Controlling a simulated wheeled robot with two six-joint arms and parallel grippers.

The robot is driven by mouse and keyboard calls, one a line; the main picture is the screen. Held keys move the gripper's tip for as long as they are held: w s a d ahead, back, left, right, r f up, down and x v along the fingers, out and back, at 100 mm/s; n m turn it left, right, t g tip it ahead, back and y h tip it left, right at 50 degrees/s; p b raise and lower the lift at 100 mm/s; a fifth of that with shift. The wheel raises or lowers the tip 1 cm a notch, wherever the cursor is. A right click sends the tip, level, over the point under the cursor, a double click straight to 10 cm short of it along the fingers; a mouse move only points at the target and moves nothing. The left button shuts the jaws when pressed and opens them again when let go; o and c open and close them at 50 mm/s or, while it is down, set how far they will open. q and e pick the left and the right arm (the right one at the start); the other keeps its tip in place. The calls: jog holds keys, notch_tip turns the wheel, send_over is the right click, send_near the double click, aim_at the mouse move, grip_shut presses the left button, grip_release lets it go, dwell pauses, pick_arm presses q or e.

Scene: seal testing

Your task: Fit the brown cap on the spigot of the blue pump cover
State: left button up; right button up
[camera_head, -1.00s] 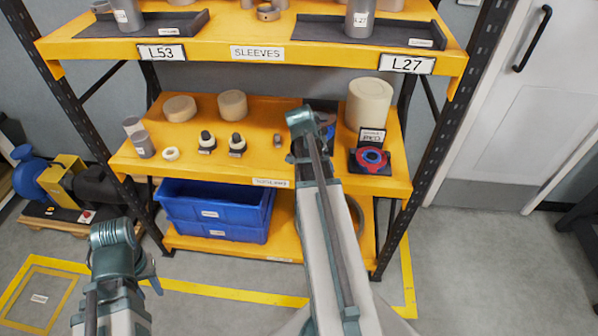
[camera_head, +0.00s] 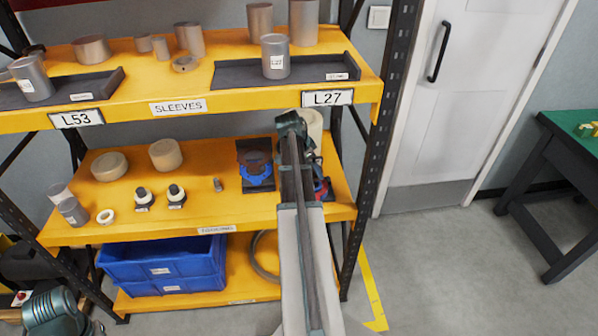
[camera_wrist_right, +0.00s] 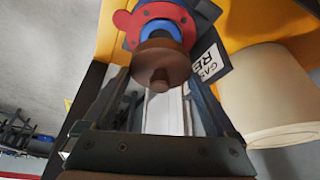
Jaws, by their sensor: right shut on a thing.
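My right gripper (camera_wrist_right: 158,76) is shut on the brown cap (camera_wrist_right: 161,64), a round disc with a short stub facing the wrist camera. Beyond the cap in the right wrist view are a blue part (camera_wrist_right: 172,29) and a red flanged piece (camera_wrist_right: 130,22). The cap covers part of the blue part, and I cannot tell whether they touch. In the head view my right arm mostly hides the red piece (camera_head: 323,188). A blue round part (camera_head: 257,178) sits on a dark stand left of that arm. My left gripper (camera_head: 55,315) is at the bottom left, its jaws unclear.
A cream cylinder (camera_wrist_right: 265,95) stands close to the right of my right gripper. The yellow middle shelf (camera_head: 215,211) also carries cream discs and small black-and-white fittings. The upper shelf (camera_head: 205,107) overhangs it. Blue crates (camera_head: 160,265) sit below. A dark post (camera_head: 383,130) bounds the right side.

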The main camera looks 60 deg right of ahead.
jog(key=shift+s+d, duration=0.15)
jog(key=shift+d, duration=0.15)
jog(key=shift+f, duration=0.1)
jog(key=shift+f+b, duration=2)
jog(key=shift+b, duration=0.15)
jog(key=shift+f+b, duration=0.4)
jog(key=o, duration=1)
jog(key=shift+r, duration=0.1)
